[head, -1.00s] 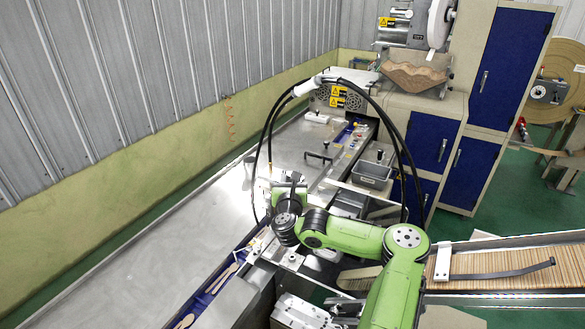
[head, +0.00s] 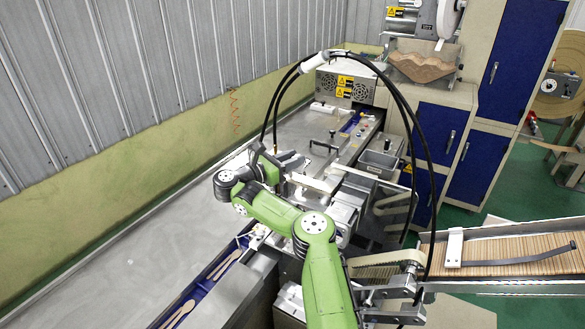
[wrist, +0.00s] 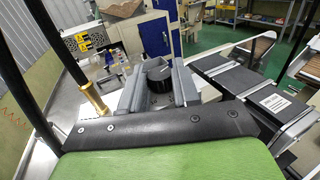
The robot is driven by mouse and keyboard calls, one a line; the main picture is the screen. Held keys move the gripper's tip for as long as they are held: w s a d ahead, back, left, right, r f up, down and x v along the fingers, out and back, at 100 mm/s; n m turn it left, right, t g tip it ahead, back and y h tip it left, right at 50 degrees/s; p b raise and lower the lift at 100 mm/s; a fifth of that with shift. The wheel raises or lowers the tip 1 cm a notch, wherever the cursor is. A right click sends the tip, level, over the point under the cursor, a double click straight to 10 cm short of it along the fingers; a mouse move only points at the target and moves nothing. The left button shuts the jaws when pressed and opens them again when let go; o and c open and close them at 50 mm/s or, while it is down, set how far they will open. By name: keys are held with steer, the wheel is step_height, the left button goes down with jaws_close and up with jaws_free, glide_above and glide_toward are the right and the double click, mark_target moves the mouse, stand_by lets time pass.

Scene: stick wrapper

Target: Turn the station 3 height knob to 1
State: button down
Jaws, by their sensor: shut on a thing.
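A round black knob (wrist: 157,73) shows in the wrist view, between the two grey fingers of my gripper (wrist: 158,85). The fingers flank it and are shut on it. Its dial marks cannot be read, so its setting cannot be told. In the head view my gripper (head: 288,160) is beside the machine's steel rail, beyond the bent green arm. The knob is hidden there. No station number can be read.
A long steel table (head: 150,235) runs along the left wall. A blue channel (head: 205,280) holds wooden pieces. A grey bin (head: 376,163) stands to the right of the gripper. A stick-filled conveyor (head: 510,253) lies at right. Black hoses (head: 430,170) arch over the arm.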

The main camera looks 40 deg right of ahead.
steer(key=shift+w+m+g+b, duration=0.15)
steer(key=shift+m+g+b, duration=0.65)
steer(key=shift+g, duration=0.3)
steer(key=c, duration=0.8)
jaws_free()
steer(key=shift+d, duration=0.1)
steer(key=w+a+b, duration=0.1)
steer(key=a+b, duration=0.1)
steer(key=a, duration=0.3)
steer(key=a+b, duration=0.2)
steer(key=a, duration=0.3)
steer(key=w+a+b, duration=0.1)
steer(key=a+b, duration=0.1)
steer(key=a, duration=0.3)
steer(key=shift+w+a, duration=0.25)
steer(key=shift+w, duration=0.1)
